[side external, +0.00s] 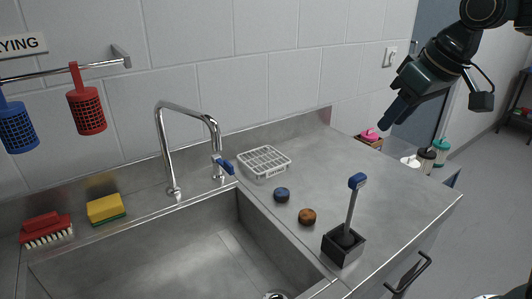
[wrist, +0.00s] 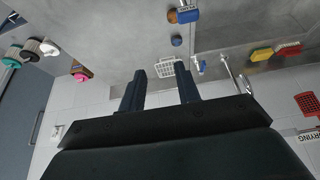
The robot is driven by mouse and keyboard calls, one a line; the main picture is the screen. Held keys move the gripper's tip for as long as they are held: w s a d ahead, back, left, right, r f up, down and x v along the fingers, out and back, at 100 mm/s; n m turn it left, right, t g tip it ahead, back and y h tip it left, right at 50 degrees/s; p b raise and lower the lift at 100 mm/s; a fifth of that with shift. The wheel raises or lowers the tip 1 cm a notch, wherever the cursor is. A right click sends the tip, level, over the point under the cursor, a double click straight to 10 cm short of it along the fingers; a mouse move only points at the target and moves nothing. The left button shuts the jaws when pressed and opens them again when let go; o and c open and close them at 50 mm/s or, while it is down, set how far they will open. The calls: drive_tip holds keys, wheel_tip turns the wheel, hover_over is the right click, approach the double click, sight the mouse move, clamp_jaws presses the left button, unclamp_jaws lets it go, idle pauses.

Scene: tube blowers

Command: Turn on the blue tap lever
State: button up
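The blue tap lever (side external: 226,166) sits on a short upright next to the tall chrome tap (side external: 163,150), behind the sink. It also shows small in the wrist view (wrist: 201,65), to the right of the fingers. My gripper (side external: 393,112) hangs in the air at the upper right of the side view, well away from the lever and above the right end of the counter. In the wrist view its two dark blue fingers (wrist: 160,68) stand apart with nothing held between them.
A white rack (side external: 263,162), two round pieces (side external: 282,195) (side external: 307,216) and a blue-handled brush in a dark holder (side external: 343,243) stand on the counter. A sponge (side external: 106,208) and red brush (side external: 45,229) lie left. Red and blue baskets (side external: 87,110) (side external: 17,127) hang from a rail.

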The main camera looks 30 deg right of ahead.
drive_tip(key=w+a, duration=0.3)
drive_tip(key=w, duration=0.6)
hover_over(228, 163)
drive_tip(key=s, duration=0.6)
wheel_tip(228, 163, down, 10)
drive_tip(key=shift+r+g, duration=0.15)
drive_tip(key=shift+g, duration=0.25)
drive_tip(key=x, duration=1.3)
drive_tip(key=shift+w+f, duration=0.2)
drive_tip(key=shift+f, duration=0.1)
clamp_jaws()
